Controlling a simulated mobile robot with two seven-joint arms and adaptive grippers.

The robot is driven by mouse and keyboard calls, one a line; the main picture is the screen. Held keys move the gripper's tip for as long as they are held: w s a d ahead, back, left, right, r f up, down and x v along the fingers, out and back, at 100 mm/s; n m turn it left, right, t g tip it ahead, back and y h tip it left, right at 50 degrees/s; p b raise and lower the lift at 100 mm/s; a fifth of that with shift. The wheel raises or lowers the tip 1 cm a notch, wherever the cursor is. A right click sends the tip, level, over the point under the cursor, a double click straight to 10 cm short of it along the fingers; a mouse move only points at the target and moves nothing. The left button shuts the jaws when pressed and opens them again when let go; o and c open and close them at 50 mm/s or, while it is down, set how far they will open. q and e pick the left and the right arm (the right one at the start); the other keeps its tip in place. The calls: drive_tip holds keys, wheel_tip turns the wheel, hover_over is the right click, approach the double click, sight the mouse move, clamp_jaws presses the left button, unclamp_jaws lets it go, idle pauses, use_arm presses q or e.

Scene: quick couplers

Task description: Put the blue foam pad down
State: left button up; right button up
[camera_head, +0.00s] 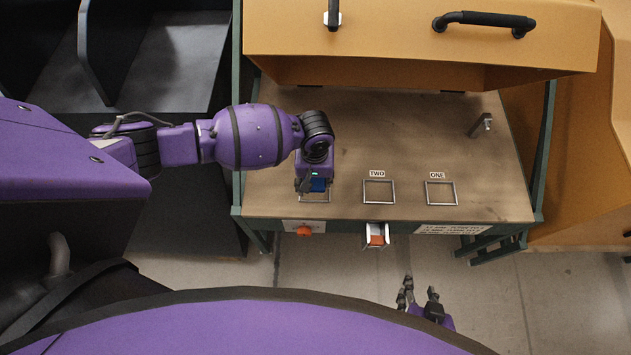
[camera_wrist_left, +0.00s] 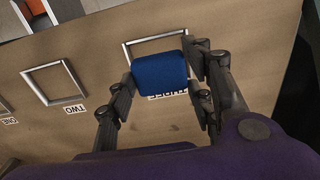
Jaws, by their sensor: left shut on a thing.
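The blue foam pad (camera_wrist_left: 160,74) is between the fingers of my left gripper (camera_wrist_left: 160,88) in the left wrist view. The gripper is shut on it. In the head view the pad (camera_head: 318,185) shows below my left gripper (camera_head: 316,188), over the leftmost metal square frame (camera_head: 314,201) on the workbench. The pad overlaps this frame (camera_wrist_left: 128,52) in the wrist view, and partly hides its label, which seems to read THREE. I cannot tell whether the pad touches the bench. My right gripper (camera_head: 420,293) is empty with fingers apart, in front of the bench.
Frames TWO (camera_head: 378,192) and ONE (camera_head: 440,194) are empty on the bench top (camera_head: 420,140). A metal post (camera_head: 482,125) stands at the right. A tan cabinet (camera_head: 420,35) overhangs the back. Orange-red parts (camera_head: 376,240) sit at the front edge.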

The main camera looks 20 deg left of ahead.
sight(315, 181)
use_arm(q)
drive_tip(key=shift+w+f, duration=0.15)
drive_tip(key=shift+f, duration=1.4)
use_arm(e)
drive_tip(key=shift+s+d+f, duration=0.15)
drive_tip(key=shift+s+f, duration=0.1)
drive_tip(key=shift+f, duration=0.15)
use_arm(q)
drive_tip(key=shift+f, duration=0.2)
drive_tip(key=o, duration=1.3)
use_arm(e)
drive_tip(key=shift+s, duration=0.1)
